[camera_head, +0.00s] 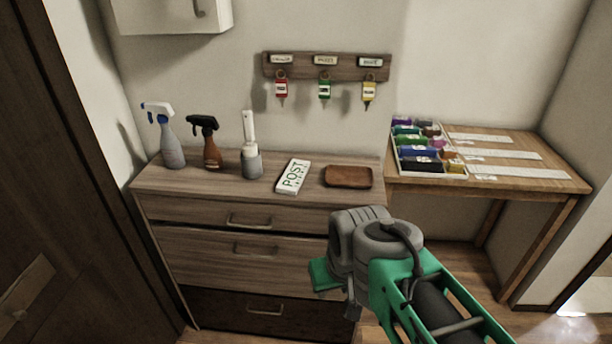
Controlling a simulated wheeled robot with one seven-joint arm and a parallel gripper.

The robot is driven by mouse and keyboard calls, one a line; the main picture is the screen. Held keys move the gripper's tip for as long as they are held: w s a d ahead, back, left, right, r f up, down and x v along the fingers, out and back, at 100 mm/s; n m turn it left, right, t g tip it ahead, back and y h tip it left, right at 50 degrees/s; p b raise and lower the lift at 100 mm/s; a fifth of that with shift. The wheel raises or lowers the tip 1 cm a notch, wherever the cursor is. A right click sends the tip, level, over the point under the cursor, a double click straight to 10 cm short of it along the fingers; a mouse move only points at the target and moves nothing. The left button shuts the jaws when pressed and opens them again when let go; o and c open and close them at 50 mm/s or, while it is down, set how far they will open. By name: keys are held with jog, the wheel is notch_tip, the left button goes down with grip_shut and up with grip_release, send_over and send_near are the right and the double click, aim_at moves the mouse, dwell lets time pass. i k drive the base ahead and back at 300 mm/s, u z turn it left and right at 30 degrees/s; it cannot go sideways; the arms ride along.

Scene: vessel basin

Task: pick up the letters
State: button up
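A white stack marked "POST" in dark green print, which looks like the letters (292,177), lies flat on top of the wooden dresser (220,190). It is between the white-handled brush in its grey holder and a brown tray. My gripper (330,282) is at the end of my green and grey arm, in front of the dresser and below its top, to the lower right of the letters and apart from them. Its fingers are mostly hidden by the wrist, so its opening does not show.
A brown tray (348,176), a grey spray bottle (168,140), a brown spray bottle (209,146) and a brush holder (251,162) stand on the dresser. A key rack (326,67) hangs above. A side table (545,170) at right holds a box of colourful items (425,148).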

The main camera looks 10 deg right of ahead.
aim_at(291, 182)
jog(key=u, duration=2.2)
jog(key=k, duration=0.75)
jog(key=z, duration=0.6)
jog(key=i, duration=1)
